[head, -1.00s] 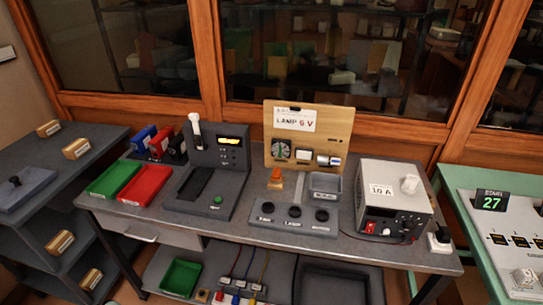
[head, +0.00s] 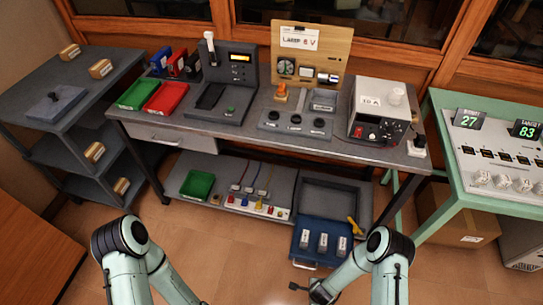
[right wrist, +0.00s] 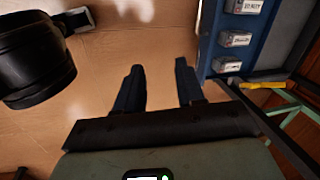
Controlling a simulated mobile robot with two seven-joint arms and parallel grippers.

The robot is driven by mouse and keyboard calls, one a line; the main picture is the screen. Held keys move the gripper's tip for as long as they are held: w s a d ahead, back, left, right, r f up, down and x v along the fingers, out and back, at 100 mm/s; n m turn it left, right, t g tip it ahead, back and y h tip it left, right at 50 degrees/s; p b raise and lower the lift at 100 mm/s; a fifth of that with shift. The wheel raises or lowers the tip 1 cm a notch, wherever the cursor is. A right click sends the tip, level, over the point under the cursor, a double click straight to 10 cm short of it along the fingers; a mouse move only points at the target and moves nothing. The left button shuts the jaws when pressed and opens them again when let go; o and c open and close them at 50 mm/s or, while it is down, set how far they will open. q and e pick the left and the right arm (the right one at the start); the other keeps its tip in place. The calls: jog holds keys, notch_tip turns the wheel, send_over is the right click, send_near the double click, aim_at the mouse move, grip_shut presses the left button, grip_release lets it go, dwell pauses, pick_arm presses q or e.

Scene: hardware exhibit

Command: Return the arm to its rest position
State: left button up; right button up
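My right arm (head: 385,260) comes in at the bottom of the head view, bent at a dark joint. My right gripper (head: 322,291) is low at the bottom edge, in front of the blue drawer and over the wooden floor. In the right wrist view its two dark fingers (right wrist: 159,66) are apart, with only floor between them. My left arm (head: 130,255) shows at the bottom left of the head view, folded at its joint. Its gripper is out of the picture.
A blue drawer (head: 319,256) with labelled boxes sticks out from the lower shelf, close to my right gripper. The grey workbench (head: 215,133) holds a power supply (head: 379,108) and trays. A green console (head: 455,190) stands right, grey shelves (head: 55,110) left. Open floor lies between.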

pick_arm(q)
notch_tip(320, 180, down, 9)
jog(key=w+b, duration=0.3)
jog(key=b, duration=0.6)
pick_arm(e)
jog(key=s+a+r+n+g+y, duration=0.1)
jog(key=s+a+n+y, duration=0.1)
jog(key=s+n, duration=0.45)
jog(key=s+a+r+n+g+y, duration=0.1)
jog(key=s+r+n+g+y, duration=0.1)
jog(key=s+n, duration=0.5)
pick_arm(q)
notch_tip(320, 180, up, 14)
jog(key=p, duration=1.5)
pick_arm(e)
notch_tip(320, 180, up, 13)
jog(key=w+n, duration=0.1)
jog(key=shift+w+a+r, duration=0.15)
jog(key=shift+w+a, duration=0.05)
jog(key=shift+w, duration=0.15)
